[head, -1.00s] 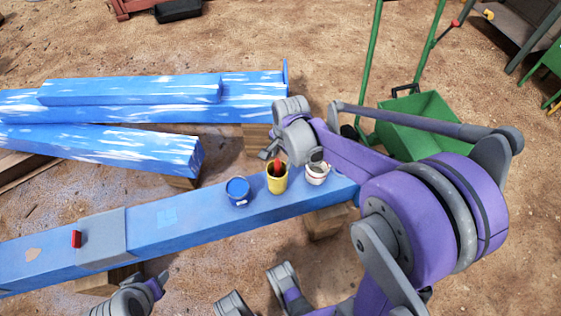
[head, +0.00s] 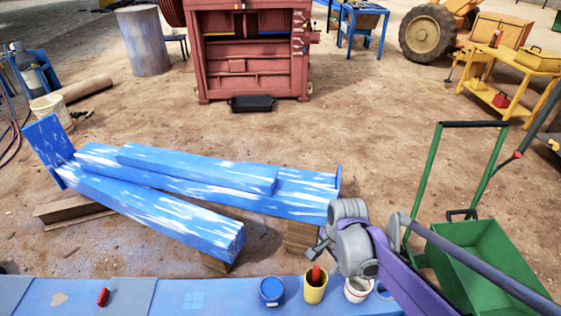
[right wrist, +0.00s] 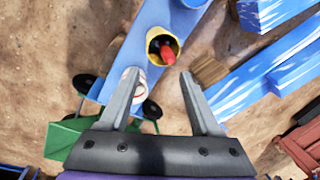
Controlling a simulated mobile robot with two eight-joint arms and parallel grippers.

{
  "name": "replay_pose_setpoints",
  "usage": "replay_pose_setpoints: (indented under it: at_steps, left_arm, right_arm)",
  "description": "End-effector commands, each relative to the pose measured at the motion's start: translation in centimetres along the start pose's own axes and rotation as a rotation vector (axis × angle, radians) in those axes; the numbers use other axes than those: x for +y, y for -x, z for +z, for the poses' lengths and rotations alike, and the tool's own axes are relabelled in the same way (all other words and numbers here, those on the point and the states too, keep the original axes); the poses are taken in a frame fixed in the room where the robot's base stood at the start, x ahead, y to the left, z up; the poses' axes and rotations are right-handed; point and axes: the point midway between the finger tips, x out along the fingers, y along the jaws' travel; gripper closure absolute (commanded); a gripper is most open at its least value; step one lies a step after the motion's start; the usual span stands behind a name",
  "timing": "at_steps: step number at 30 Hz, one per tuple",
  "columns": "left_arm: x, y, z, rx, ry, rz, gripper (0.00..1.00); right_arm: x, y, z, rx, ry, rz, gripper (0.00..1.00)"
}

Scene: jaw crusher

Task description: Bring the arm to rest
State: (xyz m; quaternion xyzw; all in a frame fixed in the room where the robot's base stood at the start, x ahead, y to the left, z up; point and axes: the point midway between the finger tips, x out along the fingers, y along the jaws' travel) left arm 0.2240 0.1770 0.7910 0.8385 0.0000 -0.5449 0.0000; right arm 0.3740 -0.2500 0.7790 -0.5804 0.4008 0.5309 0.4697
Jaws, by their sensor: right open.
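My right gripper (head: 318,246) is open and empty. In the head view it hangs above and behind a yellow cup (head: 315,291) that holds a red-topped item. In the right wrist view the yellow cup (right wrist: 154,33) shows just beyond the gap between my open fingers (right wrist: 162,74), with nothing between them. A white cup (head: 357,292) stands to the right of the yellow one and is partly hidden by my left-hand finger in the wrist view. My left gripper is not in view.
The cups and a blue can (head: 272,293) stand on a blue beam (head: 215,293), with a red block (head: 103,297) further left. Striped blue beams (head: 160,215) lie behind. A green wheelbarrow (head: 490,250) is at right. A red machine (head: 252,55) stands at the back across open dirt.

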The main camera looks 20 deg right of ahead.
Motion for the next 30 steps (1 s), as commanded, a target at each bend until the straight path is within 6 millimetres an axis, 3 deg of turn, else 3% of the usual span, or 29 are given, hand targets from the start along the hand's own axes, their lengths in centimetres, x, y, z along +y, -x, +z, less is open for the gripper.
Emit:
replay_pose_setpoints:
  at_steps: [7,15,26,27,30]
  left_arm:
    - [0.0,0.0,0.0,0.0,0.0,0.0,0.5]
    - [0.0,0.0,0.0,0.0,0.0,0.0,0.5]
    - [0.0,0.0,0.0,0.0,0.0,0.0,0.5]
    - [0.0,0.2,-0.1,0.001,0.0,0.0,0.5]
    - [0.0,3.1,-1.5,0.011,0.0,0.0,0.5]
  right_arm:
    - [1.3,1.1,1.6,0.018,0.139,-0.025,0.36]
    - [7.0,3.3,7.0,0.123,0.732,-0.118,0.36]
    - [12.6,2.7,10.7,0.271,1.299,-0.173,0.36]
    - [13.0,2.8,11.0,0.286,1.344,-0.176,0.36]
    - [12.1,6.1,10.8,0.291,1.329,-0.181,0.36]
